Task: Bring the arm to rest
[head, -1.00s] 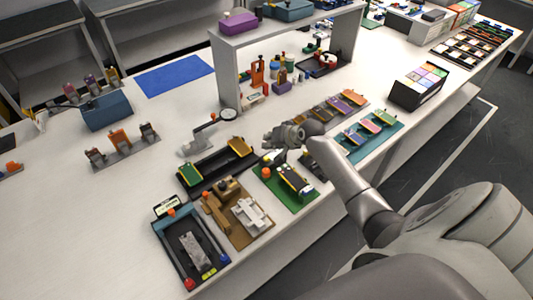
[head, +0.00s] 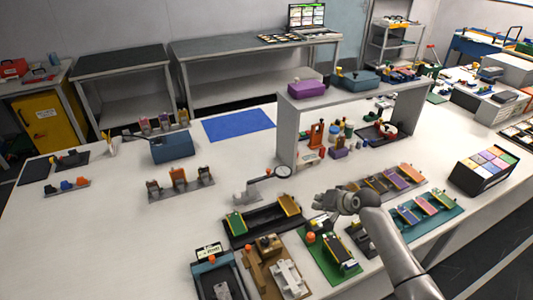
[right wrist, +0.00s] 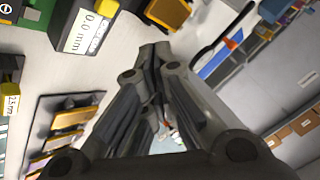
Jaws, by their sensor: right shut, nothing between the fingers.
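My right gripper (head: 333,203) is above the white workbench (head: 120,240), over the row of small fixtures near its front edge. In the right wrist view its fingers (right wrist: 152,60) come together, shut with nothing between them. Below and beside it in the head view are a green board (head: 340,254) and a black tray (head: 265,228) with a green and an orange piece. My left gripper is not in view.
A raised shelf (head: 288,130) stands behind the gripper, with a purple box (head: 307,88) on top. A teal tray (head: 432,212) lies to the right.

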